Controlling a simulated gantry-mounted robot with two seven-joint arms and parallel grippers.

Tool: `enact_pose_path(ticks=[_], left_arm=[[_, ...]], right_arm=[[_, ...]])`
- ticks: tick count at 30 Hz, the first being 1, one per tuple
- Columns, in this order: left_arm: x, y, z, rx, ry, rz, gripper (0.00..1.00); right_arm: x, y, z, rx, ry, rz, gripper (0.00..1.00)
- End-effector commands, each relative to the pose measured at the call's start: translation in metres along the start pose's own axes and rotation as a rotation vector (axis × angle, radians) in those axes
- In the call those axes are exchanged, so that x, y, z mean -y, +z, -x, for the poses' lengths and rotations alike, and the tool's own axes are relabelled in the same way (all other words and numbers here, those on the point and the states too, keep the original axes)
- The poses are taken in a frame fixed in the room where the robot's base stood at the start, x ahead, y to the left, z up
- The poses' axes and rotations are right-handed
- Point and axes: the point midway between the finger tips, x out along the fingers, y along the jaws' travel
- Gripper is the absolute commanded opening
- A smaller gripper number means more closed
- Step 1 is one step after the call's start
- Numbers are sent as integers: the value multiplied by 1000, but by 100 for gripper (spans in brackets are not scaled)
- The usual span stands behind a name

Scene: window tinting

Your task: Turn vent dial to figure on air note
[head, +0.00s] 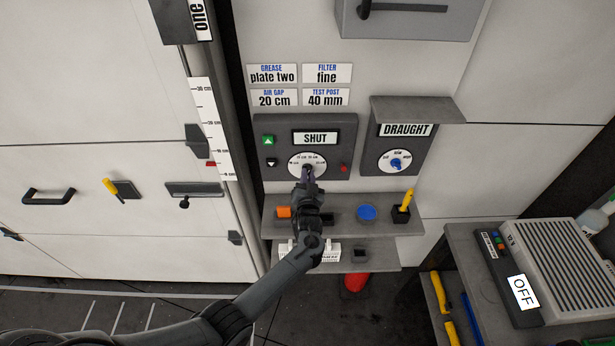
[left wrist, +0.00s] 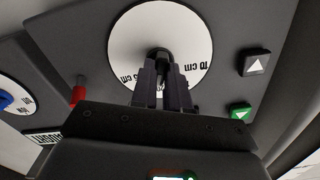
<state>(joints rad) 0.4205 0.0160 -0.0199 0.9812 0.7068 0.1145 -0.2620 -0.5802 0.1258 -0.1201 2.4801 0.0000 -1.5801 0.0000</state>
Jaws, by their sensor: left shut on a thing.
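The air note (head: 275,97) on the wall reads "AIR GAP 20 cm". The white round vent dial (head: 297,161), with cm figures on its face, sits on a dark panel below a display (head: 315,138) reading "SHUT". My left gripper (head: 307,178) is shut on the dial's dark knob, which shows between the fingers in the left wrist view (left wrist: 160,53). There the dial face (left wrist: 135,40) shows "10 cm" at its right; the fingers hide part of its other figures. The knob's exact setting cannot be read. My right gripper is not in view.
Green (head: 268,141) and black arrow buttons and a red knob (head: 344,169) flank the dial. A draught dial with a blue knob (head: 396,163) is at right. A shelf (head: 335,202) below holds an orange block, a blue disc and a yellow-handled tool. A vertical cm scale (head: 212,130) stands left.

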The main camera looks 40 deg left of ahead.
Motion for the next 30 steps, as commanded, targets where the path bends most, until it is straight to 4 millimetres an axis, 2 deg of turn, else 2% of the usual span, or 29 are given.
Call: enact_pose_path(ticks=[11, 12, 17, 26, 30], left_arm=[[0, -1, 0, -1, -1, -4, 0], [0, -1, 0, -1, -1, -4, 16], [0, 0, 0, -1, 0, -4, 40], [0, 0, 1, 0, 0, -3, 40], [0, 0, 9, 0, 1, -3, 40]], right_arm=[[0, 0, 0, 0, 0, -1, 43], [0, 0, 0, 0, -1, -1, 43], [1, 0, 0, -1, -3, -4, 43], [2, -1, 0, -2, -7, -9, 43], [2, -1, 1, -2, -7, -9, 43]])
